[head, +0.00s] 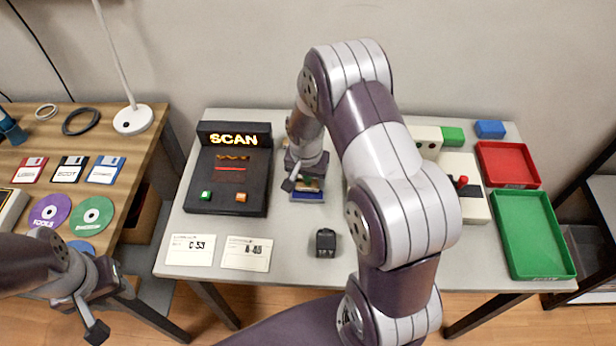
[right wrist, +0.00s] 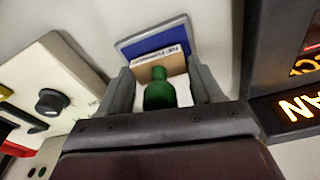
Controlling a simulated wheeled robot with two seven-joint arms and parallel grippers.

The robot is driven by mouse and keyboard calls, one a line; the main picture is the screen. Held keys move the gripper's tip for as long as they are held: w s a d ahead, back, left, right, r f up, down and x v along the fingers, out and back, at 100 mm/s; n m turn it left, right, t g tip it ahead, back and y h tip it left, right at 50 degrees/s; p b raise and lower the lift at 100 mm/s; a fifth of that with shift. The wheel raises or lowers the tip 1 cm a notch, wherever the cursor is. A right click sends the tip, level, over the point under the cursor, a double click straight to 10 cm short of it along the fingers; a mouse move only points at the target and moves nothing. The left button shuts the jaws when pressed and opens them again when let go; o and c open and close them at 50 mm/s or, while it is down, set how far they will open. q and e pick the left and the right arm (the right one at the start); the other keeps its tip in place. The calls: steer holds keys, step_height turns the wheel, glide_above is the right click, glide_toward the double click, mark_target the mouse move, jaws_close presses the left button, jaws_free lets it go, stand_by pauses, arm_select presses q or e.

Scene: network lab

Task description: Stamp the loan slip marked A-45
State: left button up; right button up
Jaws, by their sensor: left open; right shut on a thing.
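The loan slip marked A-45 (head: 246,254) lies flat on the grey table's front edge. A slip marked C-53 (head: 190,249) lies to its left. My right gripper (head: 303,182) is behind the slips and right of the scanner. It is shut on the green handle (right wrist: 159,90) of a stamp, whose wooden block (right wrist: 165,62) shows beyond it. A blue pad (head: 308,196) lies beneath the gripper; it also shows in the right wrist view (right wrist: 152,40). I cannot tell whether block and pad touch. My left gripper (head: 104,300) is open and empty at the lower left.
The black SCAN device (head: 230,170) stands at the table's left. A small black object (head: 326,242) stands right of the slips. Red (head: 508,165) and green (head: 535,235) trays lie at the right. A wooden table (head: 130,160) with disks stands left. My right arm hides the table's middle.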

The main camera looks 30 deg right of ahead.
steer(key=shift+f+b, duration=0.35)
steer(key=shift+f, duration=0.2)
stand_by(1.1)
step_height(320, 180, up, 7)
steer(key=p, duration=0.6)
steer(key=shift+r, duration=0.15)
